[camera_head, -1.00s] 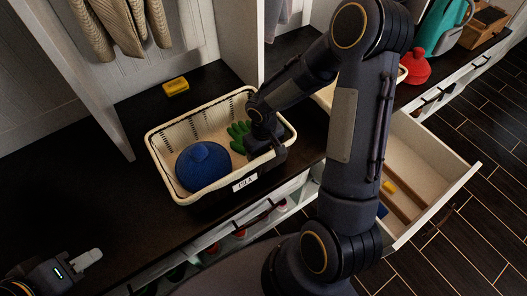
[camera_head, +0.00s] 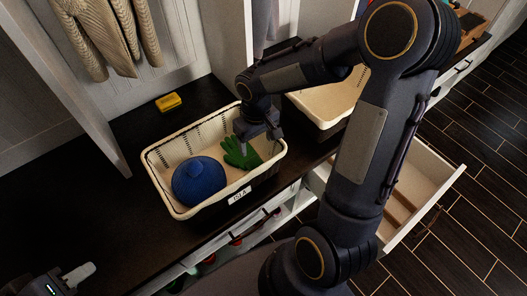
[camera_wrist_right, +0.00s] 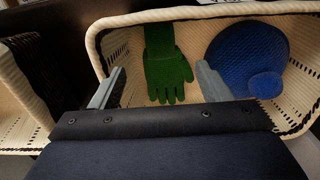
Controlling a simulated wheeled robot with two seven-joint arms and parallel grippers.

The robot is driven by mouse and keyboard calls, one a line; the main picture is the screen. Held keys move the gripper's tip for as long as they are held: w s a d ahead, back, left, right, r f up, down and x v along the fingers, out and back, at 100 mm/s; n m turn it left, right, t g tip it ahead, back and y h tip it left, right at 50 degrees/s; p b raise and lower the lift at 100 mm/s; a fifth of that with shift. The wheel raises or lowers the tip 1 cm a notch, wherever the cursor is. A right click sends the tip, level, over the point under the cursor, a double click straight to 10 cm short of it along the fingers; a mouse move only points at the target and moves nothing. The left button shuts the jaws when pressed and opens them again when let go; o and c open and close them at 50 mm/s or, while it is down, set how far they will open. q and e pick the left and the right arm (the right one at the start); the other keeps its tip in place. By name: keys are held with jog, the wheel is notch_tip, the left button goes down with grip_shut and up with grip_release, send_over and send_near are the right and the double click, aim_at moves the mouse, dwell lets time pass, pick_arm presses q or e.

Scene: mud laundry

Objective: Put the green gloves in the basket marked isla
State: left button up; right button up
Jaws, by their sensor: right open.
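The green gloves (camera_head: 239,152) lie in the cream basket (camera_head: 158,182) labelled ISLA, on its right side. They also show in the right wrist view (camera_wrist_right: 167,68), flat on the basket's inside between my finger tips and apart from them. My right gripper (camera_head: 256,132) is over the right part of the basket; its fingers (camera_wrist_right: 157,85) are spread and hold nothing. A blue knitted hat (camera_head: 199,181) lies in the same basket, left of the gloves. My left gripper (camera_head: 78,274) is at the lower left, away from the basket; its jaw state is unclear.
A second cream basket (camera_head: 334,103) stands to the right, partly behind my right arm. A yellow block (camera_head: 168,102) lies on the dark bench behind the ISLA basket. An open drawer (camera_head: 424,187) juts out at the right. Clothes hang above left.

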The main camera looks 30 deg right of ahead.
jog(key=s+a+r+m+t+y, duration=0.1)
jog(key=s+a+r+t, duration=0.1)
jog(key=s+r, duration=0.4)
jog(key=s+a+r+m+t+y, duration=0.1)
jog(key=s+a+r+t+y, duration=0.1)
jog(key=s+r, duration=0.4)
jog(key=s+t, duration=0.1)
jog(key=s, duration=0.3)
jog(key=shift+s+a+y, duration=0.15)
jog(key=shift+s+y, duration=0.05)
jog(key=shift+y, duration=0.1)
jog(key=shift+r, duration=0.15)
